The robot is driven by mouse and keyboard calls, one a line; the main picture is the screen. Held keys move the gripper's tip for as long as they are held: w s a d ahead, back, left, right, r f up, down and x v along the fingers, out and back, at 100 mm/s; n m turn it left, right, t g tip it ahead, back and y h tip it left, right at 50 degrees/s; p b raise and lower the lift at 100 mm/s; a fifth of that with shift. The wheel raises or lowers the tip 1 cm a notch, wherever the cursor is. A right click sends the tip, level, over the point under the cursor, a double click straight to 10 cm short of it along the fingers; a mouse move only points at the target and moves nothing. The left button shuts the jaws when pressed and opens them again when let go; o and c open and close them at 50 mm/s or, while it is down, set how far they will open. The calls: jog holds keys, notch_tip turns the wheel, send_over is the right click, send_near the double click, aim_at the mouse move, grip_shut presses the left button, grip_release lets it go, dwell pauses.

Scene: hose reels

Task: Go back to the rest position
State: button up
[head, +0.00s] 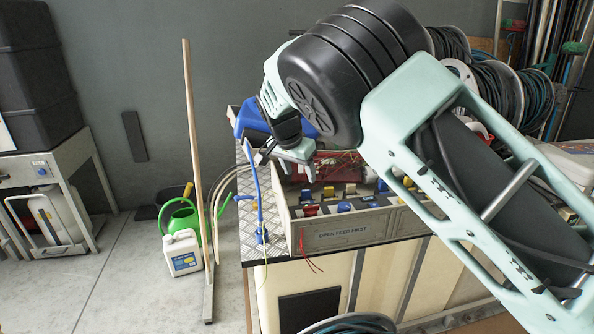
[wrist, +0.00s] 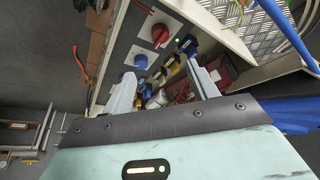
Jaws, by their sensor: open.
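My gripper (head: 296,158) hangs above the left end of a grey control box labelled "OPEN FEED FIRST" (head: 345,235). In the wrist view my gripper (wrist: 163,90) has its two fingers spread apart, with nothing held between them. Beyond the fingers the panel shows a red knob (wrist: 160,35), a blue knob (wrist: 141,61) and a row of blue and yellow parts. My arm reaches in from the right and hides part of the bench and the box's right side.
A blue container (head: 250,122) and a blue upright hose (head: 254,185) stand close left of my gripper. A wooden pole (head: 190,130) stands farther left. Hose reels (head: 495,90) are behind my arm. Floor (head: 130,270) left of the bench is partly clear, with a white jug (head: 183,254).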

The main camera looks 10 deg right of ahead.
jog(key=s+a+r+n+g+y+p, duration=0.1)
jog(key=s+a+r+n+y, duration=0.15)
jog(key=s, duration=0.65)
jog(key=s+a+r+n+g+y+p, duration=0.1)
jog(key=s+n, duration=0.3)
jog(key=s, duration=0.5)
jog(key=s+a+r+n+g+y, duration=0.1)
jog(key=s+r+n, duration=0.15)
jog(key=s, duration=0.65)
jog(key=s+d+n+p, duration=0.1)
jog(key=s+d+n, duration=0.2)
jog(key=s, duration=1.5)
jog(key=n, duration=0.4)
jog(key=shift+d+n, duration=0.15)
jog(key=shift+n, duration=0.25)
